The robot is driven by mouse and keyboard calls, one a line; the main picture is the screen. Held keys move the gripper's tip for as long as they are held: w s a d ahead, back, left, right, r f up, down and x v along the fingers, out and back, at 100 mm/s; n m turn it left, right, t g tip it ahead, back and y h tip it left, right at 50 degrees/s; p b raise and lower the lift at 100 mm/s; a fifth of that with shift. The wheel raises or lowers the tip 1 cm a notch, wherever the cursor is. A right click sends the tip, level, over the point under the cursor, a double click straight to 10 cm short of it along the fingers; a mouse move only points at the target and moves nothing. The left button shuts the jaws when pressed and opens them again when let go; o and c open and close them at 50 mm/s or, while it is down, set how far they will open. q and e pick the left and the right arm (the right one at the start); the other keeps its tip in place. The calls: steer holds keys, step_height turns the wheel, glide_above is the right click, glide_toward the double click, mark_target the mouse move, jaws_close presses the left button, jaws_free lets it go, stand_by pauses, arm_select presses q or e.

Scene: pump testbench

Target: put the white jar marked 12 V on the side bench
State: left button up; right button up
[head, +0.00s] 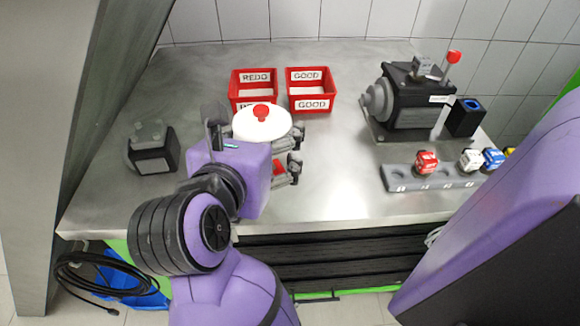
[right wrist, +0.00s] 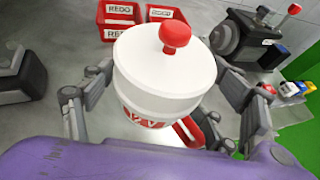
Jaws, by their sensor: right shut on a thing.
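The white jar (head: 262,125) has a round white lid with a red knob and stands upright at the middle-left of the metal bench. In the right wrist view the jar (right wrist: 165,75) fills the middle, and its red label shows part of "12 V". My right gripper (head: 258,142) is shut on the jar, with dark fingers on both sides of it; the same gripper shows in the right wrist view (right wrist: 160,108). I cannot tell whether the jar touches the bench. A red part shows low beside the jar. My left gripper is not in view.
Red bins marked REDO (head: 253,78) and GOOD (head: 311,105) stand behind the jar. A dark pump (head: 408,100) and a grey rack (head: 400,182) with small coloured blocks are at right. A dark block (head: 152,155) is at left. Bench between jar and rack is clear.

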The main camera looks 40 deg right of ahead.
steer(key=shift+s+d, duration=0.1)
steer(key=shift+s, duration=0.1)
steer(key=shift+d, duration=0.2)
steer(key=f+x, duration=0.1)
steer(key=x, duration=0.4)
steer(key=s+x, duration=0.1)
steer(key=x, duration=0.3)
steer(key=s+f+x, duration=0.1)
steer(key=x, duration=0.4)
steer(key=shift+w+d+f, duration=0.2)
steer(key=shift+d+f, duration=0.2)
steer(key=shift+w+d+f, duration=0.25)
steer(key=shift+d+f, duration=0.05)
steer(key=shift+f, duration=0.15)
steer(key=f, duration=0.3)
steer(key=shift+w+d+f, duration=0.1)
steer(key=shift+d+f, duration=0.05)
steer(key=shift+d, duration=0.05)
steer(key=shift+a+f, duration=0.1)
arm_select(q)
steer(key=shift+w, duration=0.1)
